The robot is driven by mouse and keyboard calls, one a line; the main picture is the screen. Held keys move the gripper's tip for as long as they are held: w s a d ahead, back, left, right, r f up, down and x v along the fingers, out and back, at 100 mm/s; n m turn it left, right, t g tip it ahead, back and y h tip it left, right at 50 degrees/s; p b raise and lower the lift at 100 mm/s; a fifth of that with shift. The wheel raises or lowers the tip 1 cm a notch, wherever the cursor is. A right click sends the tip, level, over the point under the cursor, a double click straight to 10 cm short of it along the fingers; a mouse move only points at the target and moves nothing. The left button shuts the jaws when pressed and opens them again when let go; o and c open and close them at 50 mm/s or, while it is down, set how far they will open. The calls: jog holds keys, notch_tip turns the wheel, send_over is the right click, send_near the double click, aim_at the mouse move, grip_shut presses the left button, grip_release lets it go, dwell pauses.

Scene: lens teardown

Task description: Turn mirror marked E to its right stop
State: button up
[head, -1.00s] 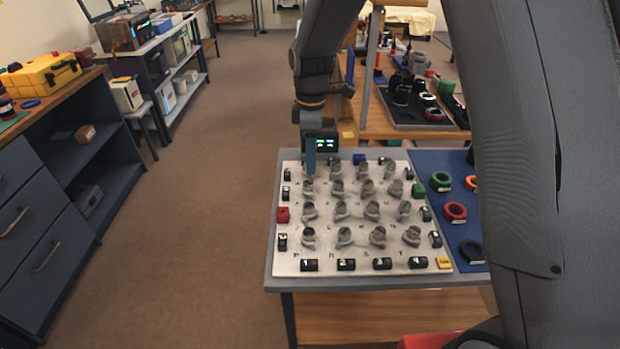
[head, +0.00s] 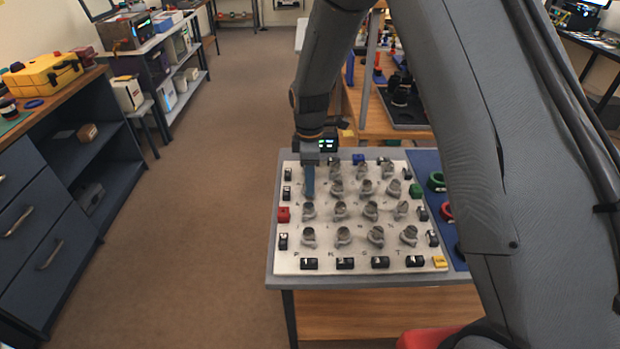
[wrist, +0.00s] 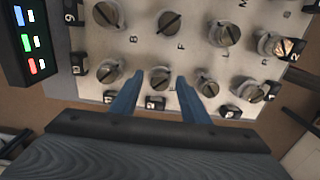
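The pale board (head: 345,262) on the table carries rows of grey round mirror mounts with slotted tops. My gripper (head: 308,190) points down over the back left of the board. In the wrist view, my gripper (wrist: 158,76) is open, its two blue fingers apart on either side of one mirror mount (wrist: 160,79). I cannot tell whether the fingers touch it. Letters B and F are legible beyond it, but I cannot make out an E, so I cannot tell from the lettering which mirror this is.
Neighbouring mounts stand close on both sides, one on the left (wrist: 110,73) and one on the right (wrist: 207,84). Black numbered blocks line the board's edges. A blue mat (head: 428,160) lies to the right.

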jog(key=c, duration=1)
jog(key=shift+m, duration=0.3)
jog(key=m, duration=0.3)
jog(key=shift+s+m, duration=0.1)
jog(key=shift+m, duration=0.2)
jog(key=m, duration=0.9)
jog(key=shift+a, duration=0.15)
jog(key=m, duration=0.4)
jog(key=shift+m, duration=0.3)
